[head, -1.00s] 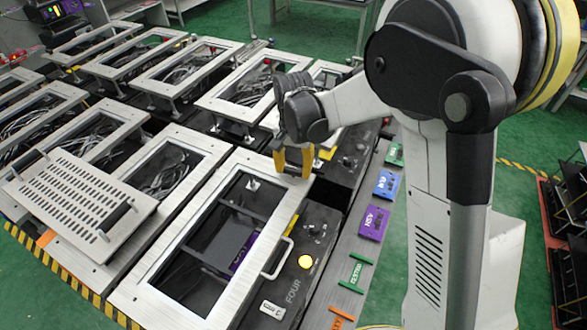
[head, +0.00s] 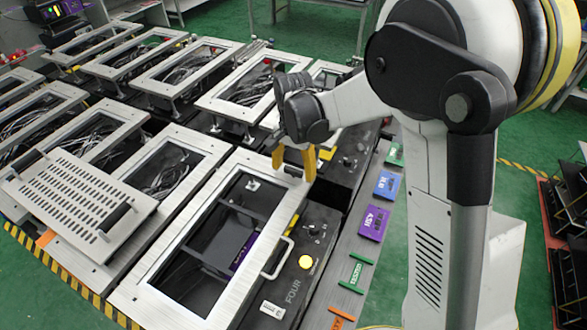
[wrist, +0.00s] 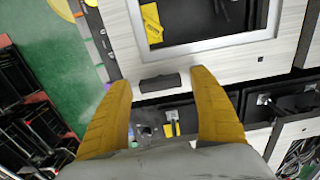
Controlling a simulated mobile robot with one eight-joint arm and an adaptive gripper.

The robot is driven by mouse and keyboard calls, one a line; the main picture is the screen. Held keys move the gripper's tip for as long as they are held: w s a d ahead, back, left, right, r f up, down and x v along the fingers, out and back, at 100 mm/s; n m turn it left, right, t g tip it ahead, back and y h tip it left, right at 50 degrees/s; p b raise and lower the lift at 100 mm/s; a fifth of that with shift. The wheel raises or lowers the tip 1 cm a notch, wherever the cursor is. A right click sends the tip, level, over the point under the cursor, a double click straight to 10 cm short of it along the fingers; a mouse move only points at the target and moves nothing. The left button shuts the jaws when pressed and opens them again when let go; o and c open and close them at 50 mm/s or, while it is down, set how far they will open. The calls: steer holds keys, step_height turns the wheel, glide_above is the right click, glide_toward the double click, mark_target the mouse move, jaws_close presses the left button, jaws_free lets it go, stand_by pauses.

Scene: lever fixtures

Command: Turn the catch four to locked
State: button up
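The fixture marked FOUR has a pale metal frame lid (head: 180,225) with a dark window, lying closed over its dark box. A small black bar (head: 293,171) sits on the lid's far end; I take it for catch four, but no label on it can be read. In the wrist view the black bar (wrist: 160,82) lies crosswise between my fingertips. My gripper (head: 294,163) is open, its yellow fingers pointing down at that end. In the wrist view my gripper (wrist: 158,78) has a wide gap with nothing held. Whether a finger touches the bar cannot be told.
A perforated plate (head: 78,195) lies on the left fixture. Coloured cards, such as a purple one (head: 373,223), lie along the right ledge. Neighbouring framed fixtures stand close behind.

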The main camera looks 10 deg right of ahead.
mark_target(294, 170)
step_height(294, 170, up, 12)
stand_by(0.7)
